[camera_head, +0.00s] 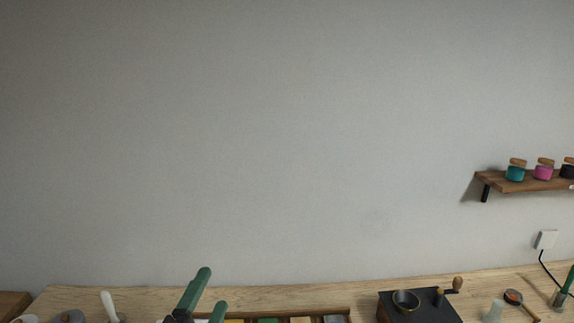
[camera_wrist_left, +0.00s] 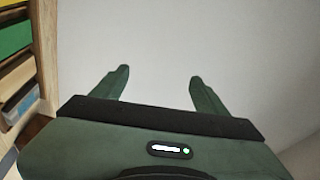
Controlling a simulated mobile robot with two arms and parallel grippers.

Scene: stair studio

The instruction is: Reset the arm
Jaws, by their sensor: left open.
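My left gripper (camera_head: 208,290) rises at the bottom of the head view, left of the middle, in front of the wooden counter. Its two green fingers are apart. In the left wrist view the fingers of my left gripper (camera_wrist_left: 160,86) are spread, with nothing between them but a plain pale surface behind. My right gripper does not show in either view.
A wooden counter (camera_head: 330,293) runs along the grey wall. A box with coloured compartments (camera_head: 349,314) is beside my left gripper. A dark grinder with a crank (camera_head: 430,305) stands right of it. A wall shelf (camera_head: 500,181) holds small jars.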

